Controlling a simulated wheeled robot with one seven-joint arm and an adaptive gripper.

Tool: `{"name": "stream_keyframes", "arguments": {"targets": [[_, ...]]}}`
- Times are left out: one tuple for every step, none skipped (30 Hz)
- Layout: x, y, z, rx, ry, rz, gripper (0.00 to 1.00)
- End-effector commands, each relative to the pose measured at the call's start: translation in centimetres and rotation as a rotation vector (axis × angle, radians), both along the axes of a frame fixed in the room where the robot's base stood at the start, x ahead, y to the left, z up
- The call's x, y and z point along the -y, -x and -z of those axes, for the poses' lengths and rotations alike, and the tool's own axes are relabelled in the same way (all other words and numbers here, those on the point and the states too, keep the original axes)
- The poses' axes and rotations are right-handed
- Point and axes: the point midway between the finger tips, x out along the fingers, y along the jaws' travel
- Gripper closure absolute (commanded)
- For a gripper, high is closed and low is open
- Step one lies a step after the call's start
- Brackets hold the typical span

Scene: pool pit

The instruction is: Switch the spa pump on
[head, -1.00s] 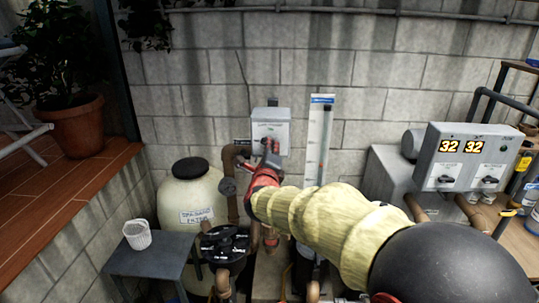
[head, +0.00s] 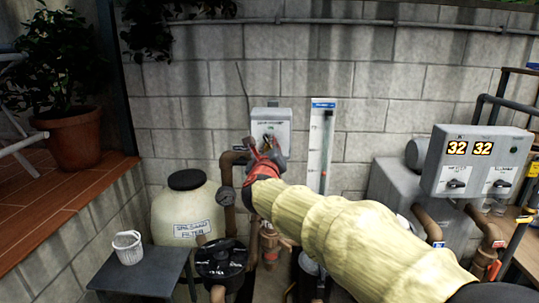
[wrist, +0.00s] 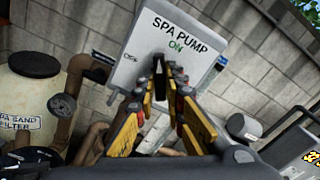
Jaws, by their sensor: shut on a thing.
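The grey spa pump box (head: 284,118) is on the block wall, and it also shows in the wrist view (wrist: 165,25), lettered SPA PUMP with a green ON below. My gripper (head: 268,145) is at the lower front of the box. In the wrist view my gripper (wrist: 166,72) has its yellow and red fingers closed around a dark switch handle (wrist: 158,64) just below the ON lettering. The fingers hide most of the handle, so its exact angle is hard to tell.
A sand filter tank (head: 183,215) and a grey side table (head: 145,272) with a white basket (head: 127,247) stand at left. A gauge board (head: 318,150) is right of the box. A control box (head: 475,155) showing 32 32 is farther right. Pipes run below my arm.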

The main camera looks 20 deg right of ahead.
Motion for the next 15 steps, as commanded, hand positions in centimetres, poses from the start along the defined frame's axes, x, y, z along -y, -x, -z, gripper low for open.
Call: {"name": "stream_keyframes", "arguments": {"targets": [[-0.03, -0.02, 0.77, 0.006, -0.028, -0.002, 1.0], [-0.03, -0.03, 0.76, 0.012, -0.048, -0.002, 1.0], [-0.03, -0.04, 0.78, 0.02, -0.074, -0.001, 1.0], [-0.03, -0.04, 0.79, 0.025, -0.092, -0.001, 1.0], [-0.03, -0.04, 0.81, 0.032, -0.111, -0.001, 1.0], [-0.03, -0.03, 0.83, 0.04, -0.136, -0.001, 1.0], [-0.02, -0.04, 0.83, 0.047, -0.155, 0.0, 1.0], [-0.02, -0.05, 0.81, 0.053, -0.176, 0.0, 1.0], [-0.03, -0.05, 0.81, 0.062, -0.204, 0.0, 1.0], [-0.04, -0.05, 0.82, 0.068, -0.223, -0.001, 1.0], [-0.05, -0.05, 0.84, 0.075, -0.244, -0.001, 1.0], [-0.05, -0.06, 0.82, 0.084, -0.272, -0.001, 1.0], [-0.03, -0.05, 0.8, 0.092, -0.294, 0.0, 1.0], [-0.03, -0.05, 0.79, 0.099, -0.315, 0.0, 1.0], [-0.03, -0.05, 0.8, 0.108, -0.344, 0.0, 1.0]]}}
